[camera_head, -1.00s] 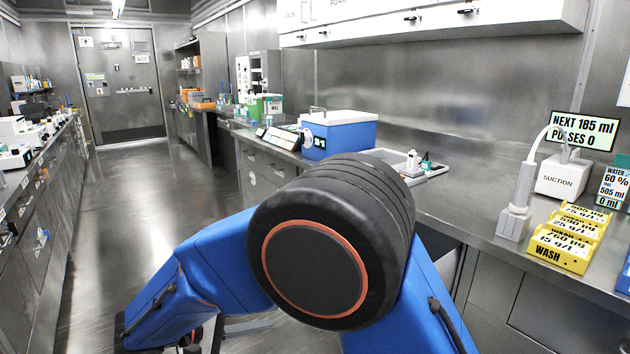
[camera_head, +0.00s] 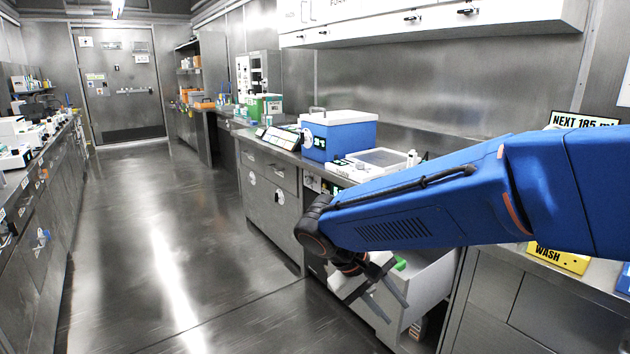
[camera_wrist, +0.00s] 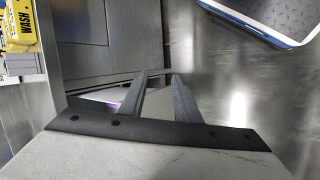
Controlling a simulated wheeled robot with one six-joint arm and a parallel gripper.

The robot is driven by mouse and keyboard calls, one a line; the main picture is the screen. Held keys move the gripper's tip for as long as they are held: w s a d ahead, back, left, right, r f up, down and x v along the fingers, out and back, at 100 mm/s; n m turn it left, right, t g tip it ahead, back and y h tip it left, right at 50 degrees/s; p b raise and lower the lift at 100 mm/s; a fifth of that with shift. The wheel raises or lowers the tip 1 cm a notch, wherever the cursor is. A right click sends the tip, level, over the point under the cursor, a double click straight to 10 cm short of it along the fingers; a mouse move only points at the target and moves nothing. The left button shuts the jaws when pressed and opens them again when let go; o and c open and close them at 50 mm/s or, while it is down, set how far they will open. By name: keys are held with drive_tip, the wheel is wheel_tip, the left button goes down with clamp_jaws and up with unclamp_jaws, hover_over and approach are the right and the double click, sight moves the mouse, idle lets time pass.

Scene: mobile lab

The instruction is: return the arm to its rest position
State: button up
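My blue arm comes in from the right edge of the head view and reaches left across the front of the right-hand bench (camera_head: 480,200). My gripper (camera_head: 397,314) hangs at the arm's end, pointing down, in front of or over an open white drawer (camera_head: 432,283); the exact gap cannot be told. In the wrist view, the two grey fingers of my gripper (camera_wrist: 160,80) stand apart with nothing seen held between them. The arm hides part of the bench top.
A blue box (camera_head: 340,138) with a white lid stands on the bench. A green item (camera_head: 400,263) shows at the drawer. A yellow WASH rack (camera_head: 558,258) and a display (camera_head: 580,119) are partly hidden by the arm. The floor (camera_head: 190,250) at left is clear.

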drive_tip(key=s+d+m+t+y, duration=0.3)
drive_tip(key=s+d+y, duration=0.4)
drive_tip(key=s+d, duration=0.6)
drive_tip(key=shift+s+m+t, duration=0.4)
drive_tip(key=shift+s+t, duration=0.1)
drive_tip(key=shift+s, duration=0.55)
